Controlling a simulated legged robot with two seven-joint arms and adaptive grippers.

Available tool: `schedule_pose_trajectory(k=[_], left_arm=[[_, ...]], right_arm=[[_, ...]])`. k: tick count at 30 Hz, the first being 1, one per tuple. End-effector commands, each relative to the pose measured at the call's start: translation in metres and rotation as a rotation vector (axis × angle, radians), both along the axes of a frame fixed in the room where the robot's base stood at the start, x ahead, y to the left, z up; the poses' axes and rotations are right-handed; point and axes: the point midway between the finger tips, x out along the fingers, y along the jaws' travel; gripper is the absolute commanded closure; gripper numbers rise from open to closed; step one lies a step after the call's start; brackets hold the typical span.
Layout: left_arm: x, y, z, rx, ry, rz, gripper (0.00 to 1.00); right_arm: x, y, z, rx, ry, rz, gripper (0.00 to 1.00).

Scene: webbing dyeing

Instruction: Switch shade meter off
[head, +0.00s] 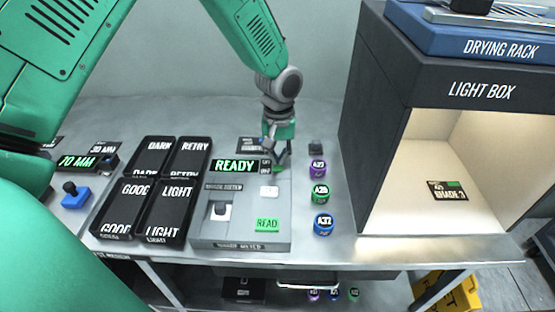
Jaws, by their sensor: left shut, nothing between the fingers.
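The shade meter (240,235) is a grey box on the metal bench, with its name on the front edge. Its display lights up green with READY (233,166). Beside the display, at its right, is a small dark ON/OFF switch label (265,166). A green READ button (267,224) and a white square (268,192) sit on its top. My left gripper (280,170) points down at the meter's back right corner, close to the ON/OFF label. It is shut and empty. I cannot tell whether its tips touch the switch. My right gripper is not in view.
Black bins (170,210) labelled DARK, RETRY, GOOD and LIGHT stand left of the meter. Coloured pots (320,195) line its right side. The light box (378,130) bounds the right, holding a SHADE ? card (448,192). A lit 70 MM gauge (80,162) is at left.

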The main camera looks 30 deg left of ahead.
Motion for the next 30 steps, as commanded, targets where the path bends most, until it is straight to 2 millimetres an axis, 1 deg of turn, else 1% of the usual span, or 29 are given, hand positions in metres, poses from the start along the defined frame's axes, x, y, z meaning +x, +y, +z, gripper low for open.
schedule_pose_trajectory(k=[1, 12, 19, 22, 30], left_arm=[[0.000, 0.000, 0.008, 0.001, -0.001, 0.000, 1.00], [0.000, 0.005, 0.036, -0.005, -0.001, 0.000, 1.00], [0.000, 0.004, 0.055, -0.003, -0.001, 0.001, 1.00], [0.000, 0.003, 0.058, -0.002, 0.000, 0.001, 1.00], [0.000, 0.002, 0.056, -0.002, 0.000, 0.001, 1.00]], right_arm=[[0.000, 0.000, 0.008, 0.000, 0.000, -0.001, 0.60], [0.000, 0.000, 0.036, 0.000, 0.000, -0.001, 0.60], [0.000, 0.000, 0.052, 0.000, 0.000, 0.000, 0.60], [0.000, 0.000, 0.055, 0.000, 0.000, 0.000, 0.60], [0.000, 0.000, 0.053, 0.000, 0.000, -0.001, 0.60]])
